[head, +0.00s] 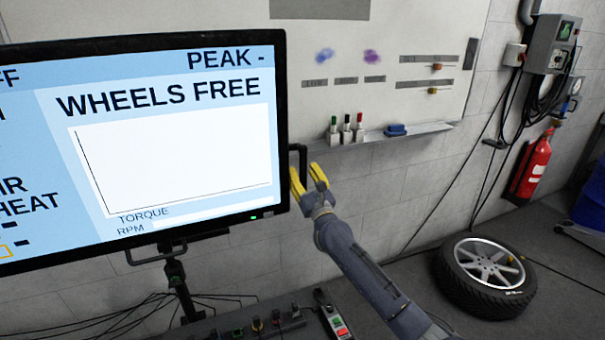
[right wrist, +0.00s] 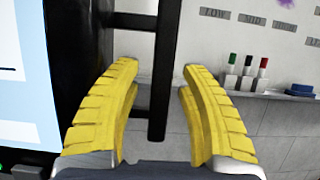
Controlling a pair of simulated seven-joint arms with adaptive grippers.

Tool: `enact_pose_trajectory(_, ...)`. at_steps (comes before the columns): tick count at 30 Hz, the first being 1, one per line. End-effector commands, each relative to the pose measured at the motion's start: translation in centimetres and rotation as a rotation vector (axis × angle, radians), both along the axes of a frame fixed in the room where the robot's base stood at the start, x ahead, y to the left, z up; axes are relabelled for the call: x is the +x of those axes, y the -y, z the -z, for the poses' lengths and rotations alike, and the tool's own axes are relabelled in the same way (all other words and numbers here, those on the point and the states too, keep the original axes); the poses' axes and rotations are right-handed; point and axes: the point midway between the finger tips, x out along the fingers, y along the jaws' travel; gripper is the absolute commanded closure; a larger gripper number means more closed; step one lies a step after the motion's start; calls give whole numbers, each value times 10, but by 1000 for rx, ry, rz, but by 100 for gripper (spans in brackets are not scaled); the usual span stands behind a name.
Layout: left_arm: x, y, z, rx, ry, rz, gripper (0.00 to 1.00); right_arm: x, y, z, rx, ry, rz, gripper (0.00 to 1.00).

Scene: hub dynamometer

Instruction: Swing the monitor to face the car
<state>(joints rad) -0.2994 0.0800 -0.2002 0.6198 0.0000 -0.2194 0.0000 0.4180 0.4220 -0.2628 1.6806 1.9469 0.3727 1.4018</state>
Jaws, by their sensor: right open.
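The monitor (head: 175,150) fills the left of the head view on a dark stand. Its lit screen reads "WHEELS FREE" above an empty graph. A black handle (head: 301,165) stands out from its right edge. My right gripper (head: 308,176) is at this handle, with yellow fingers. In the right wrist view the gripper (right wrist: 158,85) is open, and the upright handle bar (right wrist: 163,75) lies between its fingers in the picture, with gaps on both sides. The monitor's edge (right wrist: 88,70) is just left of the fingers. The left gripper is not in view. No car shows.
A whiteboard (head: 400,60) with a marker tray (head: 420,131) is on the wall behind. A wheel (head: 485,275) lies on the floor at right. A fire extinguisher (head: 531,165) hangs beyond it. A control panel (head: 258,325) and cables lie below the monitor.

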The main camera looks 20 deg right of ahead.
Motion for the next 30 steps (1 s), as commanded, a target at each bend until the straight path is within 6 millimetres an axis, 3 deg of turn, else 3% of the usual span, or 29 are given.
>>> enact_pose_trajectory(7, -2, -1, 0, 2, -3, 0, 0, -13, 0, 6, 0, -2, 1, 58)
enact_pose_trajectory(21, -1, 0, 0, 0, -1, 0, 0, -81, -3, 35, 0, -2, 0, 58)
enact_pose_trajectory(30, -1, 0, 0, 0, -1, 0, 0, -106, -5, 45, 0, -1, -1, 58)
